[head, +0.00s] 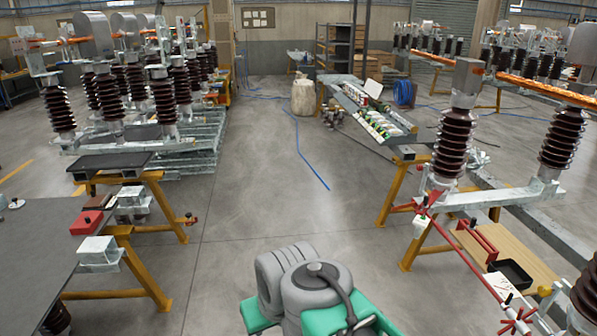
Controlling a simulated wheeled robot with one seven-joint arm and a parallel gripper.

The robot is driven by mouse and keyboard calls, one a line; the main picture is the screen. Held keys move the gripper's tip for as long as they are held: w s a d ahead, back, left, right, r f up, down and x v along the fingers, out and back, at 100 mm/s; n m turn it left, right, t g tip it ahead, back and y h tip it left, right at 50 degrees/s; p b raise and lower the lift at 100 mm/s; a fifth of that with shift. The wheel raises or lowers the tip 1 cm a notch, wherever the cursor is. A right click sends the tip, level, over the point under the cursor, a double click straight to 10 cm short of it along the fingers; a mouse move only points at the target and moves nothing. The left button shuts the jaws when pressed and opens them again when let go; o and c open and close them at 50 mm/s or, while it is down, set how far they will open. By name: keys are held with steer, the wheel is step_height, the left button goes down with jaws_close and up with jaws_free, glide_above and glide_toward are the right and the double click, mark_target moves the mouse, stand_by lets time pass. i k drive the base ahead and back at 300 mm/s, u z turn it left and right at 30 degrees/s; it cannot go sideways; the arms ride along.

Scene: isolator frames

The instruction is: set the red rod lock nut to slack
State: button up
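A thin red rod (458,252) runs down the right side, from below the front insulator stack toward the lower right corner. Its upper end meets a red fitting near a small white block (420,226). Its lower end reaches a red piece with several spokes (513,322) at the bottom edge. The rod's lock nut is too small to pick out, and I cannot tell its setting. My gripper is not in view; only grey and green parts of my own arm show at bottom centre, left of the rod and apart from it.
A wooden board (518,262) with a black tray (511,272) lies beside the rod. A yellow trestle (391,195) stands at its left. A dark table (40,250) with a red box (86,222) is at left. The middle floor (270,200) is clear, except for a blue cable (312,170).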

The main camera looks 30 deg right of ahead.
mark_target(505, 305)
steer(key=z, duration=0.1)
steer(key=i, duration=1.3)
steer(key=z, duration=1.25)
steer(key=i, duration=0.9)
steer(key=z, duration=1.3)
steer(key=i, duration=0.2)
